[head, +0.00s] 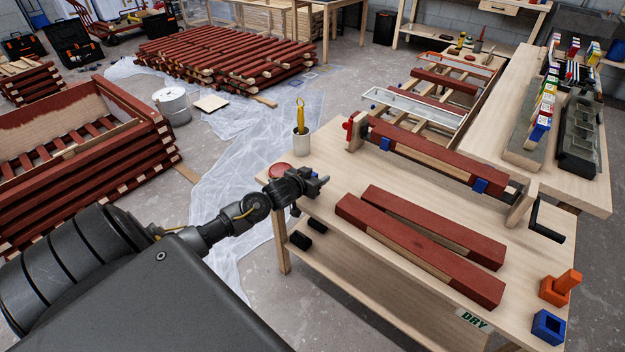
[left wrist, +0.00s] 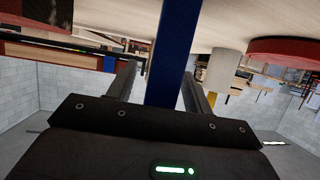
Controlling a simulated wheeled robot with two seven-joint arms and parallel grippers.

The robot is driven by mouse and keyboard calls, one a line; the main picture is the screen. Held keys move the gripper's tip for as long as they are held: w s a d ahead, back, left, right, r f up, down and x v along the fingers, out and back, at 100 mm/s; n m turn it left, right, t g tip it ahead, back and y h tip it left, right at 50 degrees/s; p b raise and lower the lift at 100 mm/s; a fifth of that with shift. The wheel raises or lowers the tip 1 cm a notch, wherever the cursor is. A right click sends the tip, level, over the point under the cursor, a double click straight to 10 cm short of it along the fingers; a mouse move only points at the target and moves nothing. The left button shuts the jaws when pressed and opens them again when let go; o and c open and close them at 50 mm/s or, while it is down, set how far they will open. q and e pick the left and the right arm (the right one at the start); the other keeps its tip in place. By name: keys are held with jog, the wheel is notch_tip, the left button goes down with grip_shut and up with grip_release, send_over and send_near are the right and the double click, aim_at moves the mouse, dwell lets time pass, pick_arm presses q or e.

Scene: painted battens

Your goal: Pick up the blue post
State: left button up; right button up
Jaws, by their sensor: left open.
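The blue post (left wrist: 174,45) shows in the left wrist view as a tall, straight bar that runs from the tabletop at the top of the picture down between my left gripper's two fingers. My left gripper (left wrist: 160,76) is open, one finger on each side of the post, with visible gaps. In the head view my left gripper (head: 322,182) is over the left edge of the near workbench (head: 330,232). I cannot make out the post there; the gripper and wrist seem to hide it. My right gripper is not in view.
Beside the gripper are a red disc (head: 280,171) and a light cup (head: 301,141) with a yellow-handled tool. Two red battens (head: 420,250) lie to the right.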

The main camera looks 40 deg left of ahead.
pick_arm(q)
jog(key=c, duration=1.1)
jog(key=shift+r, duration=0.1)
jog(key=shift+r, duration=0.45)
jog(key=s+d+r+b, duration=0.2)
jog(key=s+d+r, duration=0.7)
jog(key=d+r, duration=0.25)
jog(key=shift+m+h, duration=0.6)
jog(key=shift+h, duration=0.1)
jog(key=d+r, duration=0.3)
jog(key=d, duration=0.1)
jog(key=w+d+r, duration=0.1)
jog(key=d+r, duration=0.1)
jog(key=d, duration=0.2)
jog(key=w+d+r, duration=0.1)
jog(key=d+r, duration=0.2)
jog(key=d, duration=0.1)
jog(key=shift+w+r, duration=0.2)
jog(key=shift+r, duration=0.15)
